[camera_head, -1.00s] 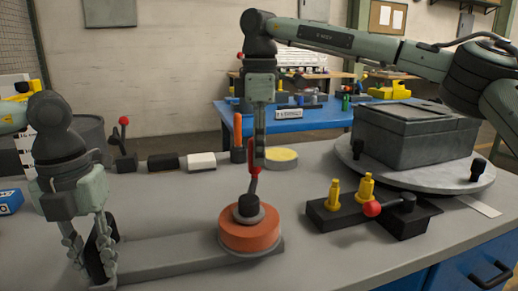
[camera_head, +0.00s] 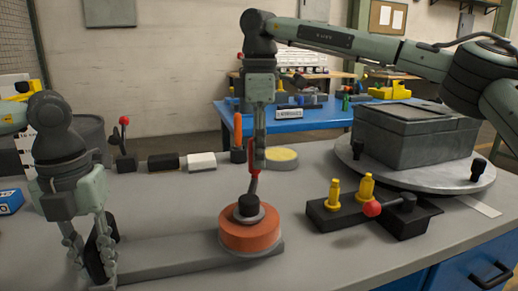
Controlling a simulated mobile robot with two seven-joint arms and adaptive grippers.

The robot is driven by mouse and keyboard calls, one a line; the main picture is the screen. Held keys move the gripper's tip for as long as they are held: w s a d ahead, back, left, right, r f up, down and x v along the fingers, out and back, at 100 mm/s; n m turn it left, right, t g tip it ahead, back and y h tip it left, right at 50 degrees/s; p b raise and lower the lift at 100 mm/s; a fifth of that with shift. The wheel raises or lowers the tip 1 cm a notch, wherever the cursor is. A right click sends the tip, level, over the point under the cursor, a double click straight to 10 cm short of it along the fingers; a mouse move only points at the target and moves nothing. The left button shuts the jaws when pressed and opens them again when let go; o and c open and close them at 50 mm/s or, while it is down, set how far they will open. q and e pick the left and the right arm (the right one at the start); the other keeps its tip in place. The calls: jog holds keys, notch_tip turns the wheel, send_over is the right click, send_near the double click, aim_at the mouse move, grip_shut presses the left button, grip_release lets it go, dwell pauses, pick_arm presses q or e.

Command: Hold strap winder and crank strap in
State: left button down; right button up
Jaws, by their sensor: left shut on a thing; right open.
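The strap winder stands at the front of the bench, an orange-red drum (camera_head: 250,236) on a grey base bar (camera_head: 165,256) that runs left. My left gripper (camera_head: 98,258) is shut on the black grip (camera_head: 95,258) at the bar's left end. My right gripper (camera_head: 259,158) points down just above the red handle and is open. Its fingers overlap the handle's top in this view, so I cannot tell whether they touch it. I cannot make out the strap itself.
A black fixture with yellow posts and a red ball knob (camera_head: 372,208) stands right of the drum. Behind it a grey box (camera_head: 415,137) sits on a round plate (camera_head: 425,182). A yellow-topped disc (camera_head: 282,158) and black and white blocks (camera_head: 201,161) lie behind.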

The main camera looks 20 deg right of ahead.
notch_tip(320, 180, up, 12)
dwell(0.6)
